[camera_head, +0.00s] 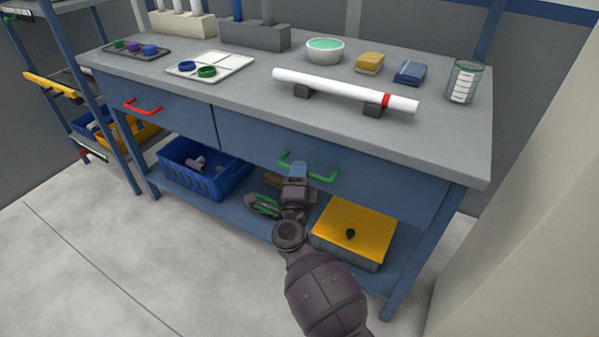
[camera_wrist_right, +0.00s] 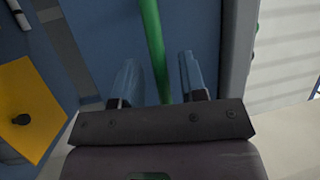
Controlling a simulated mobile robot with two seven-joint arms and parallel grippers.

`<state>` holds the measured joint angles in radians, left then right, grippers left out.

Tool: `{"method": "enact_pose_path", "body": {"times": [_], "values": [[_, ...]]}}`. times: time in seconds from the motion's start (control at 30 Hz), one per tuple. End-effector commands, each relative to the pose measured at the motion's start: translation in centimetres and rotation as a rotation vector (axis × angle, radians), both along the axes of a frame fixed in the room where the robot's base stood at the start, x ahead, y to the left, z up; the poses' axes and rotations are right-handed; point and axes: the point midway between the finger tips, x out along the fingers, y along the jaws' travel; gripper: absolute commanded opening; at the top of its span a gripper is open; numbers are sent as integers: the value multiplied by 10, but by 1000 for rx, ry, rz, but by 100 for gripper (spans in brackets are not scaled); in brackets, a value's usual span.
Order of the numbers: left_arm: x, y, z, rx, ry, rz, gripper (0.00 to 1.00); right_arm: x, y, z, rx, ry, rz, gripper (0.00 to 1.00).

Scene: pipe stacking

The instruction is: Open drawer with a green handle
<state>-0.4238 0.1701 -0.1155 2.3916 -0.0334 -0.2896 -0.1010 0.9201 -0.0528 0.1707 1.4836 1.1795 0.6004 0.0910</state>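The green handle (camera_head: 322,177) is a bar on the front of the right-hand blue drawer (camera_head: 261,143), which looks closed. My right gripper (camera_head: 299,168) is in front of the handle and covers its middle in the head view. In the right wrist view the green handle (camera_wrist_right: 154,45) runs down between the two blue fingers of my right gripper (camera_wrist_right: 158,80). The fingers are apart, with gaps on both sides of the bar. Whether the bar lies fully between the fingertips in depth is hard to tell. My left gripper is not in view.
The left drawer has a red handle (camera_head: 142,107). The lower shelf holds a blue bin (camera_head: 205,180) and a yellow-lidded box (camera_head: 353,229), close to my right arm. The floor in front is clear.

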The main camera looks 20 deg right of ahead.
Motion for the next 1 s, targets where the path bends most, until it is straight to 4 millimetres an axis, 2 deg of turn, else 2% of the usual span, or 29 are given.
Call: {"method": "enact_pose_path", "body": {"times": [0.2,0.47,0.7,1.0], "values": [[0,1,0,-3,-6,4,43,10,-6,2,-1,0,0,39],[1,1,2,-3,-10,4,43,10,-6,3,-1,0,0,39],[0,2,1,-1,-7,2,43,10,-6,2,-1,0,0,2],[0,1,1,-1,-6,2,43,10,-6,2,-1,0,0,0]]}}
